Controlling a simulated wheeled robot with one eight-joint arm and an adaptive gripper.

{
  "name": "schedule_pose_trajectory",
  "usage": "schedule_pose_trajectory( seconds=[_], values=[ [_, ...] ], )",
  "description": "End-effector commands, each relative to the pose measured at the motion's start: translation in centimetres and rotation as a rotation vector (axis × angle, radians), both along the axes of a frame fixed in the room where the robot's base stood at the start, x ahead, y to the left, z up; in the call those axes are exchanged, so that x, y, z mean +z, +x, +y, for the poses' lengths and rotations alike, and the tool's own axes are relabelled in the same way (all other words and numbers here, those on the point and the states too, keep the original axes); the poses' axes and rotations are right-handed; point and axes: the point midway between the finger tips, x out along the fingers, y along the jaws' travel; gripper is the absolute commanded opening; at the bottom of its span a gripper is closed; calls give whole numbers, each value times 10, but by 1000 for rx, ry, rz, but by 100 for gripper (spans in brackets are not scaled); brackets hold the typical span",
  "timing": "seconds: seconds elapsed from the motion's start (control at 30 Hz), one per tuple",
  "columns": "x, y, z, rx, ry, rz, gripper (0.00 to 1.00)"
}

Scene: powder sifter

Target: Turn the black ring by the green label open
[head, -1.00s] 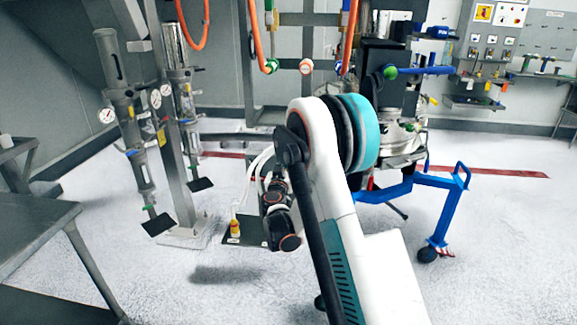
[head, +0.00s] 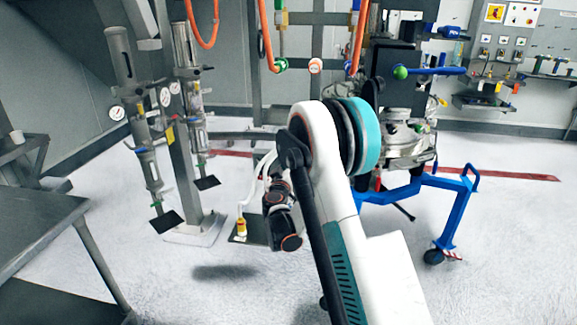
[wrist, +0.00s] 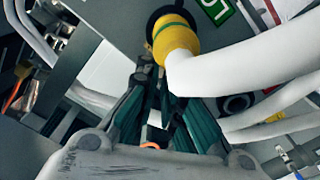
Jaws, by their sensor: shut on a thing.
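A black ring (wrist: 168,14) sits at the top of the wrist view, around the base of a yellow fitting (wrist: 172,38) with a green band. A green label (wrist: 218,10) with white letters is just to its right, cut off by the edge. My gripper (wrist: 154,72) comes up from below with its dark green fingers close together at the ring and fitting. It is shut on the black ring, though the fitting and the fingers hide much of the contact. In the head view my arm hides the gripper.
A thick white hose (wrist: 235,65) runs right from the fitting, close to my fingers. More hoses and a dark round port (wrist: 237,103) lie to the right.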

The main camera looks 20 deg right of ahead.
Motion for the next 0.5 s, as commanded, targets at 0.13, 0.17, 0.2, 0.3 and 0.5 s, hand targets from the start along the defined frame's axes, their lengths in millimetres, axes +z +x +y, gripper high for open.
schedule_pose_trajectory(
  seconds=[0.13,0.17,0.2,0.3,0.5],
  values=[
    [-1,0,1,1,1,0,0],
    [-1,0,1,1,2,-1,0],
    [-1,0,1,1,2,-1,13],
    [-1,0,0,1,2,-1,28],
    [0,0,0,0,2,-1,28]
  ],
)
